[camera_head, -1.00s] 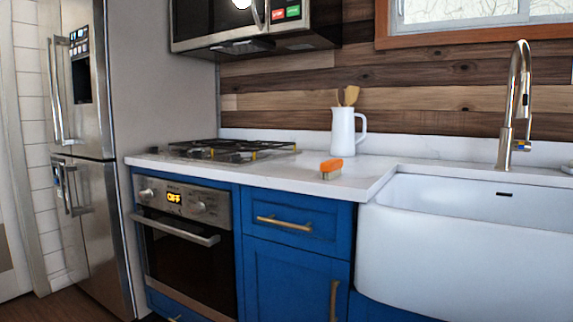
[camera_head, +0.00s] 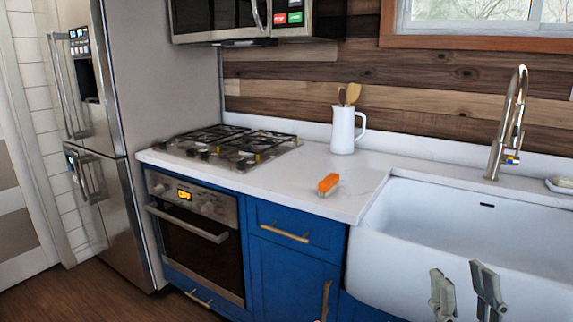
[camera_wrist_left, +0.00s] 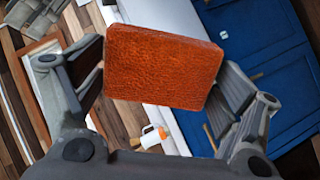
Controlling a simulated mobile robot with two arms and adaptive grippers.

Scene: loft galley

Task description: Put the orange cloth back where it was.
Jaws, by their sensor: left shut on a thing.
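The orange cloth (camera_wrist_left: 162,66) shows in the left wrist view as a thick, folded-looking rectangle with a rough orange-brown surface. My left gripper (camera_wrist_left: 160,85) is shut on it, with one finger at each side. The cloth hides part of the finger ends. Neither the left gripper nor the cloth shows in the head view. My right gripper (camera_head: 456,268) is at the bottom right of the head view, in front of the sink. Its two fingers stand apart with nothing between them.
An orange-topped brush (camera_head: 328,184) lies on the white counter (camera_head: 270,185), near a white pitcher (camera_head: 342,130) with wooden utensils. A gas hob (camera_head: 225,146) is left of it. The white sink (camera_head: 450,225) and faucet (camera_head: 510,125) are at right. Counter around the brush is clear.

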